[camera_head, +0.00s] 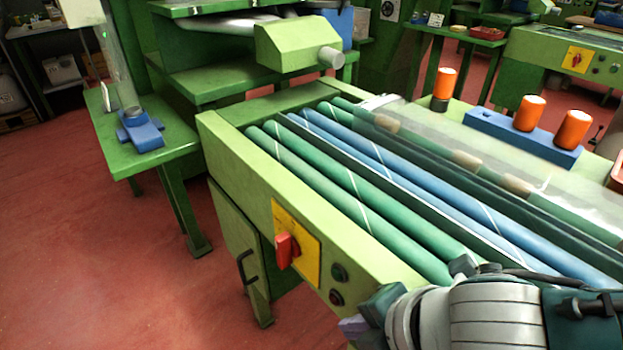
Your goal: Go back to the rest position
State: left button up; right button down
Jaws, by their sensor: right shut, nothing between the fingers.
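My right gripper (368,314) is at the lower right, in front of the roller machine's near edge. It is shut and empty, and its tips are partly cut off or hidden by my wrist. My left gripper is not in view.
The green machine (228,150) has green and blue rollers (330,180), a red switch (287,248) and buttons. Orange cylinders (529,113) stand on and beside a blue block (490,130). A side table (178,138) stands left. Red floor (90,240) is clear at left.

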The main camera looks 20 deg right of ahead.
jog(key=shift+s+d, duration=0.25)
jog(key=shift+s, duration=0.3)
jog(key=s+a+r+m+p, duration=0.25)
jog(key=r+m+p, duration=0.2)
jog(key=r, duration=0.35)
jog(key=s+a+r+m+p, duration=0.1)
jog(key=a+r+m+p, duration=0.2)
jog(key=r+m, duration=0.3)
jog(key=s+d+r+m+g+h+p, duration=0.2)
jog(key=s+d+r+m+p, duration=0.55)
jog(key=d+r+m, duration=0.4)
notch_tip(320, 180, up, 38)
jog(key=a+n+p, duration=0.1)
jog(key=n+p, duration=0.1)
jog(key=p, duration=3.3)
jog(key=shift+s+a+p, duration=0.3)
jog(key=shift+a, duration=0.05)
jog(key=shift+f, duration=0.1)
